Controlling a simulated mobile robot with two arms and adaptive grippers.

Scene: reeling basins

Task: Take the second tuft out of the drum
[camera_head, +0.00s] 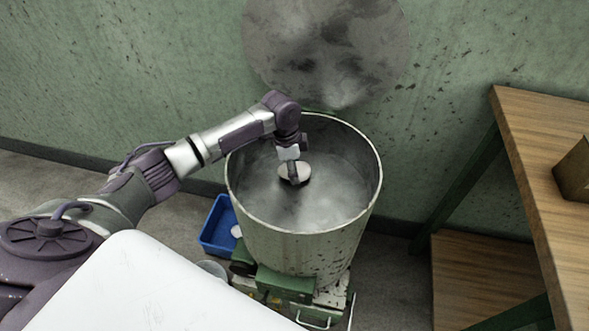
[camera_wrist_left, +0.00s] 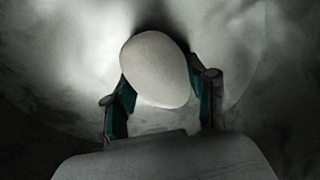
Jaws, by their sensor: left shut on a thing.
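The drum (camera_head: 305,240) is an open metal cylinder with a worn rim and a grey, hazy inside. My left gripper (camera_head: 293,177) reaches down into it from the rim's back left. In the left wrist view, my left gripper (camera_wrist_left: 158,95) has its two fingers on either side of a pale, smooth, egg-shaped tuft (camera_wrist_left: 155,65) and is shut on it. In the head view a pale round shape shows at the fingertips, partly covered by the gripper. It cannot be told there whether it touches the drum floor. My right gripper is not in view.
A blue tray (camera_head: 217,226) with a small white thing (camera_head: 236,231) in it sits left of the drum. The drum's round lid (camera_head: 325,45) stands open against the green wall. A wooden table (camera_head: 545,150) is on the right.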

